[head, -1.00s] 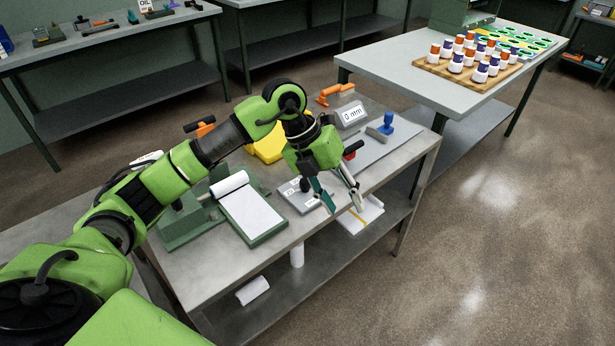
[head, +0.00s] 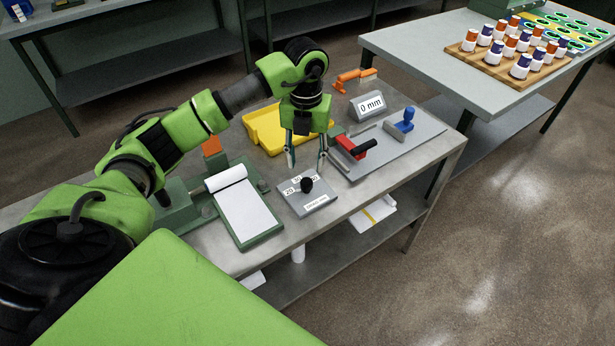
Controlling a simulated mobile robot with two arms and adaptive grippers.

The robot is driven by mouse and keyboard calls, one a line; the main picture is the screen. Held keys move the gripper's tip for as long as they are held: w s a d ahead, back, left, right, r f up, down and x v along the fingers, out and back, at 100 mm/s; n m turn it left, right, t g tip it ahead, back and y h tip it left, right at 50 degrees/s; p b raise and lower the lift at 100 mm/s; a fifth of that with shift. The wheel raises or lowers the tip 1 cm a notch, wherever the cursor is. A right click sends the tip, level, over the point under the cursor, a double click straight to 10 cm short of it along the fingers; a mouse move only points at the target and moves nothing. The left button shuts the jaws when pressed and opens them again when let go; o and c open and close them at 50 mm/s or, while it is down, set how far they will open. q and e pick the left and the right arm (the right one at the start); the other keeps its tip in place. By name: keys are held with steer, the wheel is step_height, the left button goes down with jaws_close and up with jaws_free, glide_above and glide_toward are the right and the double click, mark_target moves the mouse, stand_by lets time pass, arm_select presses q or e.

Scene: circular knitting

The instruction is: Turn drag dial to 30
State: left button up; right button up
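The drag dial is a black knob (head: 306,185) on a grey plate (head: 318,203) at the table's front edge. White labels on the plate show "20" at the left of the knob and what looks like "30" behind it; a label at the right is partly hidden by a finger. The knob's exact setting cannot be read. My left gripper (head: 306,168) points down just behind the knob, its two fingers apart with nothing between them. Whether the fingertips touch the plate is unclear. My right gripper is not in view.
A clipboard-like green board with white paper (head: 245,210) lies left of the plate. A yellow tray (head: 262,133) is behind. To the right are a red block with a black handle (head: 351,147), a blue-handled tool (head: 403,122) and a "0 mm" display (head: 368,106).

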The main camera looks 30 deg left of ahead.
mark_target(307, 180)
arm_select(q)
step_height(307, 180, down, 4)
steer(key=shift+f, duration=0.1)
step_height(307, 180, down, 3)
steer(key=shift+w+f+p, duration=0.1)
steer(key=shift+f+p, duration=0.05)
steer(key=shift+p, duration=0.35)
steer(key=shift+f, duration=0.4)
steer(key=shift+c, duration=0.3)
steer(key=c, duration=1)
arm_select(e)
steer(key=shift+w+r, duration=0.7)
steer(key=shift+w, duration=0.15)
